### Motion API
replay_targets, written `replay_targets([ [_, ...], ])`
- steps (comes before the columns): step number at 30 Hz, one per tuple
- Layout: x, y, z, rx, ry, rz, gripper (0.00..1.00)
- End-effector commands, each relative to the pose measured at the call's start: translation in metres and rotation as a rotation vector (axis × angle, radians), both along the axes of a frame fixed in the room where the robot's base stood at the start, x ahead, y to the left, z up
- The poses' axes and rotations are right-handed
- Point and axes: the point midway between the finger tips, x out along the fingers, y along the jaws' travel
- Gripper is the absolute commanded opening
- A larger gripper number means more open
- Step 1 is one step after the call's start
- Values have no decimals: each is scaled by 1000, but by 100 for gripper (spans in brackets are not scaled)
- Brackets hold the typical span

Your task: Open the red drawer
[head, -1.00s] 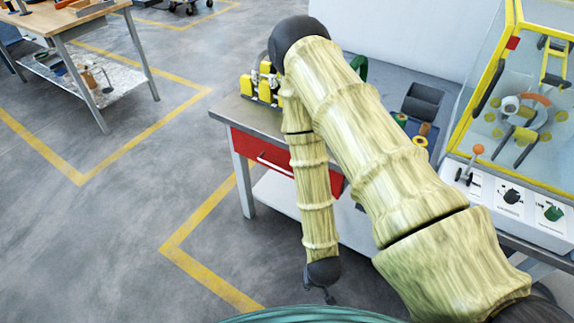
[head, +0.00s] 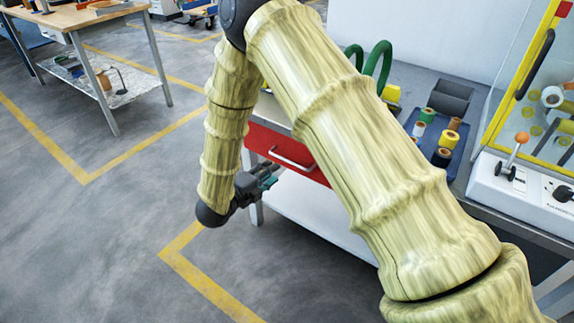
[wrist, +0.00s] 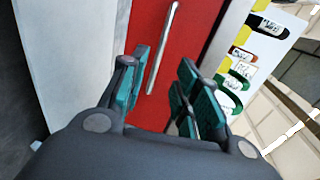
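The red drawer (head: 262,141) sits under the grey workbench top, behind my arm, and its front looks flush with the bench. Its silver bar handle (head: 291,159) runs across the front. My gripper (head: 268,174) is in front of the drawer, to the left of the handle and a little lower in the head view. In the wrist view my gripper (wrist: 160,95) is open and empty, with teal pads apart. The red drawer front (wrist: 200,35) fills the view ahead, and the handle (wrist: 163,47) lies beyond the fingertips, in line with the gap. I see no contact.
A blue tray (head: 462,130) with several coloured spools and a green hoop (head: 377,64) are on the bench. A yellow-framed machine (head: 519,75) stands right, with a lever panel in front. A white lower shelf (head: 318,208) is under the drawer.

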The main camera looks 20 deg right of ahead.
Motion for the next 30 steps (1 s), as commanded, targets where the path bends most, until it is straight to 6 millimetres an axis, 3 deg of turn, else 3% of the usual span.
replay_targets([
  [18,52,-69,-19,-1,4,1,31],
  [30,62,-81,-21,-1,5,2,31],
])
